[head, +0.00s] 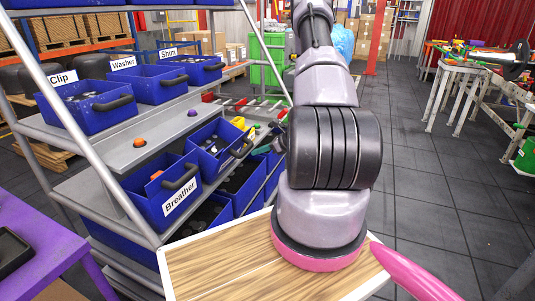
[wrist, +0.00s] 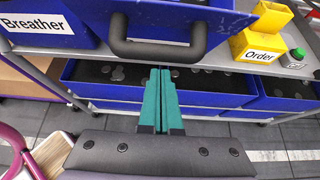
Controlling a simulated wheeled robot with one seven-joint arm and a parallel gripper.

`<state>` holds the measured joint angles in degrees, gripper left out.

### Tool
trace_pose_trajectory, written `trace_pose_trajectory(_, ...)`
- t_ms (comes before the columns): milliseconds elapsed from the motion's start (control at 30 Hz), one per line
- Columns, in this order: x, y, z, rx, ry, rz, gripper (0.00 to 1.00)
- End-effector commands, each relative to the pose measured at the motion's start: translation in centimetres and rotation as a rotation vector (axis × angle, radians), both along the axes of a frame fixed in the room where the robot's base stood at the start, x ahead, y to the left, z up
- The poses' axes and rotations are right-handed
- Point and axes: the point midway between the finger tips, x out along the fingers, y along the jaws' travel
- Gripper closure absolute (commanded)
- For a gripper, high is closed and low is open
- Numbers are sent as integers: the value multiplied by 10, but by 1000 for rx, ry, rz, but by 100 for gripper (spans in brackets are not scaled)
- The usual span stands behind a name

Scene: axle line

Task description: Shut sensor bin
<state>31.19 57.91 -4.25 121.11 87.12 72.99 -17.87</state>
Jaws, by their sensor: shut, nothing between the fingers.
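A blue bin (wrist: 222,16) with a black handle (wrist: 157,48) fills the top of the wrist view, to the right of the Breather bin (wrist: 45,20). No label shows on it, so I cannot confirm that it is the sensor bin. In the head view a matching blue bin (head: 212,143) sits beside the Breather bin (head: 162,190) on the middle shelf. My gripper (wrist: 161,72) has teal fingers, pressed together and empty. The fingertips show just below the handle in the wrist view; I cannot tell whether they touch. In the head view my arm mostly hides the gripper.
Clip (head: 87,106), Washer (head: 157,86) and Shim (head: 197,71) bins stand on the upper shelf. A yellow Order box (wrist: 262,36) and a green button (wrist: 297,53) are to the right. Open blue bins (wrist: 215,85) with small dark parts lie below. Clear floor (head: 430,170) lies right of my arm.

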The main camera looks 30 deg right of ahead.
Motion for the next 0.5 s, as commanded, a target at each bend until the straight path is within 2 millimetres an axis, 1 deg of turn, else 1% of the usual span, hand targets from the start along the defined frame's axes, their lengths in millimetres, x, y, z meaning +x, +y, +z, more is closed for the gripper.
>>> trace_pose_trajectory(133, 5, 4, 2, 0, 0, 0, 100)
trace_pose_trajectory(500, 6, 5, 3, -4, 3, 2, 100)
